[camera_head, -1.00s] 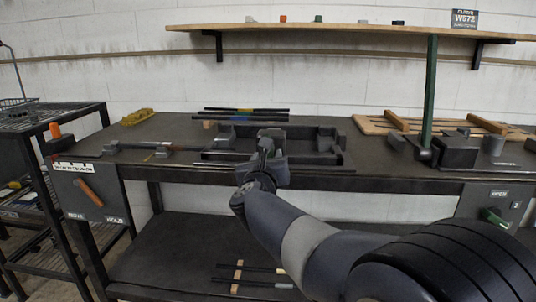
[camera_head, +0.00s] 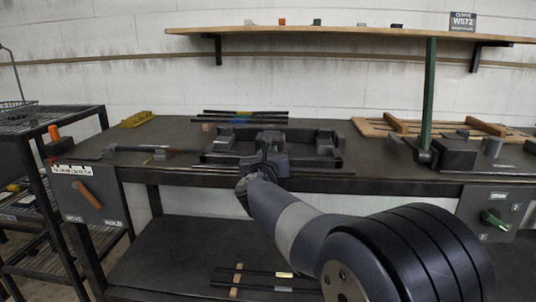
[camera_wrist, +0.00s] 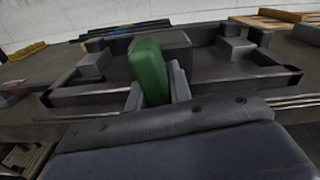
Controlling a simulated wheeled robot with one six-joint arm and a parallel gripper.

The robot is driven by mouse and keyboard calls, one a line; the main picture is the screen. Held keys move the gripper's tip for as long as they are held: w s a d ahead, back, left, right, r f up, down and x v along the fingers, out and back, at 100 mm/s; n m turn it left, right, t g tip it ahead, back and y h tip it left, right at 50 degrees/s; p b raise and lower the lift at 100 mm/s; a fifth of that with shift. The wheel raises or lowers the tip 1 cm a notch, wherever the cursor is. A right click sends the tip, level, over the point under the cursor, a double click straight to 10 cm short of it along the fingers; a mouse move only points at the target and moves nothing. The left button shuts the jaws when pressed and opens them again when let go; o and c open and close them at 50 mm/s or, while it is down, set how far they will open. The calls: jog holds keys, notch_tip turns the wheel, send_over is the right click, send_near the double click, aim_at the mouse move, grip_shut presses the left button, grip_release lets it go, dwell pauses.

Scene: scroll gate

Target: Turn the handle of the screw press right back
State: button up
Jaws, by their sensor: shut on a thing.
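My gripper (camera_wrist: 158,88) is shut on a green handle (camera_wrist: 150,70), which stands up tilted between the two grey fingers in the wrist view. In the head view my gripper (camera_head: 268,150) is over the front edge of the bench, at the middle, and it hides the handle there. Behind it lies a low dark grey frame with blocks (camera_head: 325,143), which seems to be the screw press; it also shows in the wrist view (camera_wrist: 205,82). The screw itself and how the handle joins the press cannot be made out.
A tall green lever (camera_head: 429,95) rises from a dark block at the right. A panel with an orange lever (camera_head: 90,194) hangs at the left front, one with a green knob (camera_head: 493,219) at the right. Dark rods (camera_head: 245,113) lie behind the frame. A shelf (camera_head: 350,30) runs above.

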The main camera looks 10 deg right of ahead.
grip_shut()
jog(key=shift+n, duration=0.4)
